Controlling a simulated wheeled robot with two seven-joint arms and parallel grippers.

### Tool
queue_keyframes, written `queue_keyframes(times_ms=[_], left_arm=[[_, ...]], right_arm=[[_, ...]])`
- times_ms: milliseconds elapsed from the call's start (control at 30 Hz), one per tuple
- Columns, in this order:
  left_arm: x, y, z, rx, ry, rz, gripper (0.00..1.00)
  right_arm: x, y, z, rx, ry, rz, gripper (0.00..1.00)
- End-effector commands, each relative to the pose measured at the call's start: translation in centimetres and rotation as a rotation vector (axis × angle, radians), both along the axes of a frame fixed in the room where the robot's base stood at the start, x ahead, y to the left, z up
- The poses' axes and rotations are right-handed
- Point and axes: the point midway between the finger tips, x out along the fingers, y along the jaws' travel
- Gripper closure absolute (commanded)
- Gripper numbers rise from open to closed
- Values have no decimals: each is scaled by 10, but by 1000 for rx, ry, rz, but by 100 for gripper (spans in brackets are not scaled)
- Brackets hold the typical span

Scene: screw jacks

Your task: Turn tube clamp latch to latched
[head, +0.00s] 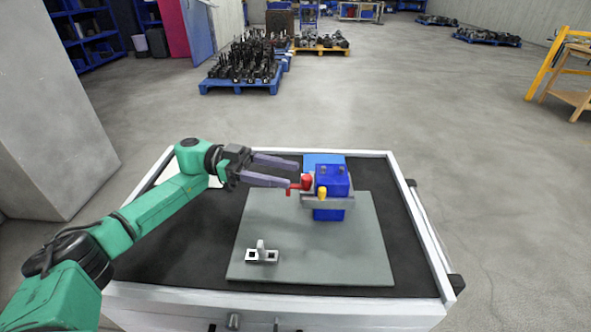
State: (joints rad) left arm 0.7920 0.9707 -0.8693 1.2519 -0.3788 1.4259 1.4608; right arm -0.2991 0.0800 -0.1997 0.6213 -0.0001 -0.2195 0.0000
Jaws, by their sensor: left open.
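A blue block device (332,180), which seems to be the tube clamp, stands on a grey-green board (310,255) on the cart top. A grey bracket (340,203) crosses its front, with a small yellow knob (322,193) on it. A red lever (303,184), likely the latch, sticks out from its left side toward the left. My left gripper (293,174) comes in from the left, open, with its two purple-grey fingers pointing right. The fingertips are close to the red lever; I cannot tell whether they touch it. My right gripper is not in view.
A small light-grey fixture (262,254) with black-and-white square markers stands at the front left of the board. A flat blue piece (322,160) lies behind the clamp. The cart's raised white rim (425,225) bounds the dark top. The board's right and front areas are clear.

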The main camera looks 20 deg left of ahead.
Motion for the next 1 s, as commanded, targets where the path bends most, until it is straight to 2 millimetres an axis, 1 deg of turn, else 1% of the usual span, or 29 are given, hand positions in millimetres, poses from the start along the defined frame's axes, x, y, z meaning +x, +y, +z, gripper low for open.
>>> queue_keyframes(times_ms=[33, 100, 200, 433, 467, 500, 567, 600, 867, 1000], left_arm=[[-1, -10, 2, -2, 1, -3, 44], [0, -21, 2, -2, 1, -2, 44], [-1, -30, 1, -1, 0, -1, 44], [0, -32, -1, 0, 0, 0, 44], [0, -32, -1, 0, 0, 0, 47], [0, -32, -1, 0, 0, 0, 63], [0, -32, -1, 0, 0, 0, 86], [0, -32, -1, 0, 0, 0, 100], [0, -32, 1, 0, 1, 10, 100], [-2, -32, 2, 0, 2, 43, 100]], right_arm=[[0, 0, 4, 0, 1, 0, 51], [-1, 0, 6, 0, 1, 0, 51], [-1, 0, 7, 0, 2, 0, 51], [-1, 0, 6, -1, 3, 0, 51], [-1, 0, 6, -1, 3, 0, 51], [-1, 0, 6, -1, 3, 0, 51], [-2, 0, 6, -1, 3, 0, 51], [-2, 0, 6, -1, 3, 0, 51], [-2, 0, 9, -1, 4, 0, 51], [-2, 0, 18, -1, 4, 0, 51]])
